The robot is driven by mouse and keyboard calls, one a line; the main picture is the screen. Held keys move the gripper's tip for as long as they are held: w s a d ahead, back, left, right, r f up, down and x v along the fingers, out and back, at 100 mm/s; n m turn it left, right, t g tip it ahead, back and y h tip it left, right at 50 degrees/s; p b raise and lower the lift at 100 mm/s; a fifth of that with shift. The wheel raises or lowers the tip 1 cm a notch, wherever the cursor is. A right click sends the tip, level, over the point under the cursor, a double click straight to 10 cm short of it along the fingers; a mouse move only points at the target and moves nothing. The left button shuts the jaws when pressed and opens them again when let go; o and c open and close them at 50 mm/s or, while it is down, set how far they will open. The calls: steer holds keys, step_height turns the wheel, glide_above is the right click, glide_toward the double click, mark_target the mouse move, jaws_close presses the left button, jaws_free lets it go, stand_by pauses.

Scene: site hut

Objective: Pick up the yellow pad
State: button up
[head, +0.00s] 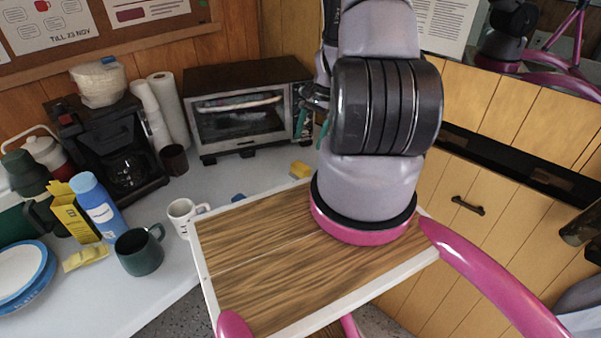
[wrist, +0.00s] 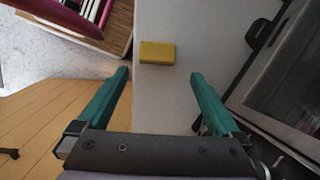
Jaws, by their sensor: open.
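The yellow pad (wrist: 157,52) is a small block lying flat on the light counter. In the wrist view it sits just beyond my fingertips, slightly left of the middle of the gap. My gripper (wrist: 160,76) is open and empty, its two green fingers wide apart. In the head view the yellow pad (head: 300,169) lies on the counter in front of the toaster oven's right end, close to my arm. My gripper (head: 322,122) is mostly hidden behind my arm there; only part of a green finger shows.
The toaster oven (head: 246,107) stands at the back of the counter (head: 235,178), beside the pad. A blue object (head: 238,198) and a white mug (head: 186,214) are to the left. A coffee maker (head: 112,150), green mug (head: 139,252) and blue bottle (head: 98,205) stand farther left.

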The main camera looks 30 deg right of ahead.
mark_target(301, 165)
steer(key=x, duration=0.5)
steer(key=shift+s+a+f, duration=0.1)
steer(key=shift+s+f, duration=0.05)
steer(key=shift+f, duration=0.2)
steer(key=shift+s+x, duration=0.15)
steer(key=shift+x, duration=1.15)
steer(key=shift+s+x, duration=0.15)
steer(key=shift+x, duration=1.15)
steer(key=shift+a+r, duration=0.15)
steer(key=shift+a, duration=0.05)
steer(key=c, duration=1)
steer(key=shift+r, duration=0.1)
step_height(301, 165, up, 10)
steer(key=shift+f, duration=0.1)
